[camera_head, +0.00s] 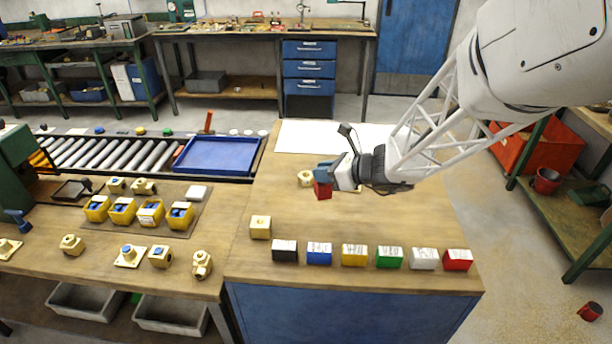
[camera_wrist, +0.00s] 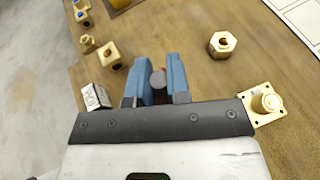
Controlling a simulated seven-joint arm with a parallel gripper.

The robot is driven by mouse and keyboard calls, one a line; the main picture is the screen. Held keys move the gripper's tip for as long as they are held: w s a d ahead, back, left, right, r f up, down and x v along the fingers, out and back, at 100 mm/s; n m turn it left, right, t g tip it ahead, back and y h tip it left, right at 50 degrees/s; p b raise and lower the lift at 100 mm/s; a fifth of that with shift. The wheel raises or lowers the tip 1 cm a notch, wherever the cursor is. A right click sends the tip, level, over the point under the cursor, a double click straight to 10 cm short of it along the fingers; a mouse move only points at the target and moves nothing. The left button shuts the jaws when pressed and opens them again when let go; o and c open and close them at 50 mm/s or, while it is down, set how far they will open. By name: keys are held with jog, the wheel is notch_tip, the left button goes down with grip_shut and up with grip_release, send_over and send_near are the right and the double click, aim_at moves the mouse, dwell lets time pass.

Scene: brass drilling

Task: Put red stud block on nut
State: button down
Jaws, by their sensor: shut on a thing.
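My gripper (camera_head: 324,172) is shut on the red stud block (camera_head: 322,190) and holds it above the wooden table. In the wrist view the blue fingers (camera_wrist: 158,86) close on a grey round stud (camera_wrist: 158,78), with only a sliver of red showing. A brass hex nut (camera_head: 305,178) lies just left of the gripper in the head view, partly behind it. The nut (camera_wrist: 222,44) shows whole in the wrist view, to the right of and beyond the fingers, apart from them. I cannot tell the height of the red block above the table.
A row of black, blue, yellow, green, white and red labelled blocks (camera_head: 354,256) stands along the front edge. A brass block (camera_head: 260,227) sits at the left. Brass parts and yellow bins (camera_head: 122,212) fill the left bench. A white sheet (camera_head: 330,136) lies behind.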

jog(key=shift+s+a+r, duration=0.1)
jog(key=shift+s+a, duration=0.1)
jog(key=shift+a, duration=0.15)
send_over(306, 175)
jog(key=shift+f, duration=0.75)
dwell(0.5)
jog(key=shift+f, duration=1.75)
jog(key=shift+f, duration=0.15)
jog(key=c, duration=1.1)
grip_release()
